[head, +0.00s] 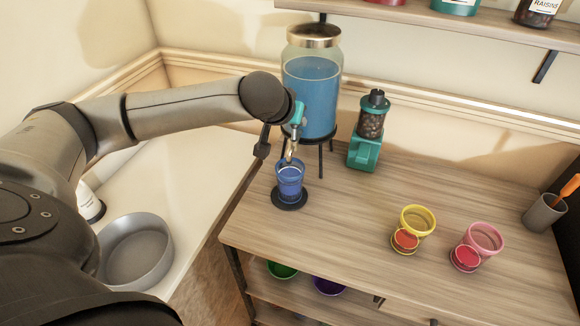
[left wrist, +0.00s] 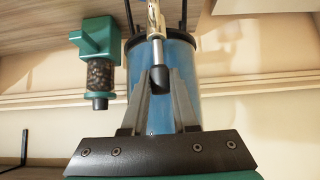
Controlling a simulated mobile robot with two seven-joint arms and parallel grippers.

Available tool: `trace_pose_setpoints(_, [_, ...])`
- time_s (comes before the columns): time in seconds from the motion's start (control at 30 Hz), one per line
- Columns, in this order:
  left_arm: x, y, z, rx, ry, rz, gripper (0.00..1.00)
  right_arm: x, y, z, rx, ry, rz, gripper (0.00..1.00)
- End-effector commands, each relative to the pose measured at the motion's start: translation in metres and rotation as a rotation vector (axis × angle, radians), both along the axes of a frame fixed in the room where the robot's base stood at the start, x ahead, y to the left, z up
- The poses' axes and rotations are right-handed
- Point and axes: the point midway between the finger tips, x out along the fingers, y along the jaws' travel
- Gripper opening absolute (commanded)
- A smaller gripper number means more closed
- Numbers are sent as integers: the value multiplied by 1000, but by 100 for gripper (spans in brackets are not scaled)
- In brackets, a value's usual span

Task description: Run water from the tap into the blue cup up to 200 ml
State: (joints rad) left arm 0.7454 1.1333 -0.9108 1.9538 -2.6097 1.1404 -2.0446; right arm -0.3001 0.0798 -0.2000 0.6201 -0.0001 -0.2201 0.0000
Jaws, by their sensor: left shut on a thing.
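The blue cup (head: 289,184) stands upright on a dark round base (head: 290,199) at the table's left side, under the tap. The metal tap (head: 291,150) is on the front of a glass dispenser (head: 312,92) holding blue-looking water. In the left wrist view the tap (left wrist: 155,25) has a dark handle (left wrist: 161,78) between my fingers. My left gripper (left wrist: 158,88) is shut on this handle; the arm partly covers it in the head view. The water level in the cup and any stream are too small to tell. My right gripper is not in view.
A teal grinder (head: 365,145) with dark beans stands right of the dispenser. A yellow cup (head: 418,219) and a pink cup (head: 484,240) stand on the right of the wooden table (head: 350,220). A grey bowl (head: 135,252) is on the white counter at left.

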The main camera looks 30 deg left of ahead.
Motion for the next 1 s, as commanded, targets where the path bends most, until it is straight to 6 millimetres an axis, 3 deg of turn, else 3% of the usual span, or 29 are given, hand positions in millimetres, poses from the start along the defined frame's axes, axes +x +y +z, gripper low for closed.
trace_pose_setpoints(0.4, [0,0,0,0,4,1,0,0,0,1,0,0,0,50])
trace_pose_setpoints(1.0, [7,2,1,-31,127,1,0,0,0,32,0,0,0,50])
